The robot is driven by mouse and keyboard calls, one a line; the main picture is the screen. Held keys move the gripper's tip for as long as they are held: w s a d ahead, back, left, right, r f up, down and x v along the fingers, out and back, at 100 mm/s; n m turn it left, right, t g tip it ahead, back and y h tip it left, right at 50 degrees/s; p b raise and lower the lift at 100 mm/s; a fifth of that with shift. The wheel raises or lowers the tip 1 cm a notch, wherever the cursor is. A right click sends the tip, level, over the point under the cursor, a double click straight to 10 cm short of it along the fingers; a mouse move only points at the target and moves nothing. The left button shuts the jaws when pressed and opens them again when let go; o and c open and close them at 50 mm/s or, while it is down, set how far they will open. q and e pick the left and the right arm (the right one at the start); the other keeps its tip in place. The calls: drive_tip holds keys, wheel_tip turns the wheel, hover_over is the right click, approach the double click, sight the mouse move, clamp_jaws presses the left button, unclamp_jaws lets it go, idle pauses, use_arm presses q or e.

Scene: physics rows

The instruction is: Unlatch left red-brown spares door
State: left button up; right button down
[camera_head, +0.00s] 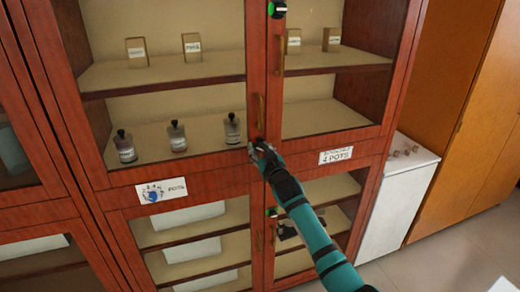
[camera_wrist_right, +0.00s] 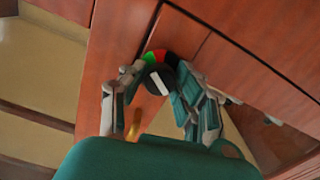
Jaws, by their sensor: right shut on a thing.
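The red-brown cabinet (camera_head: 215,180) has glass doors; the upper left door (camera_head: 160,80) is closed, with a brass handle (camera_head: 258,112) at its right edge. My right gripper (camera_head: 256,149) is at the frame just below that handle. In the wrist view, the right gripper (camera_wrist_right: 157,82) is shut on a round black latch knob (camera_wrist_right: 164,80) with a white line, one finger on each side. A green and red marking (camera_wrist_right: 155,56) shows above the knob. The gripper hides this knob in the head view. No readable label says spares. My left gripper is not in view.
Another latch (camera_head: 277,9) with green shows at the top, and one (camera_head: 271,212) lower down. A white cabinet (camera_head: 396,205) stands right, beside an orange-brown cupboard (camera_head: 445,130). Floor shows lower right.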

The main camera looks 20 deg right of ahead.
drive_tip(key=n, duration=0.7)
idle(0.6)
drive_tip(key=c, duration=1)
unclamp_jaws()
drive_tip(key=shift+o, duration=0.2)
drive_tip(key=s, duration=1.2)
drive_tip(key=shift+d, duration=0.2)
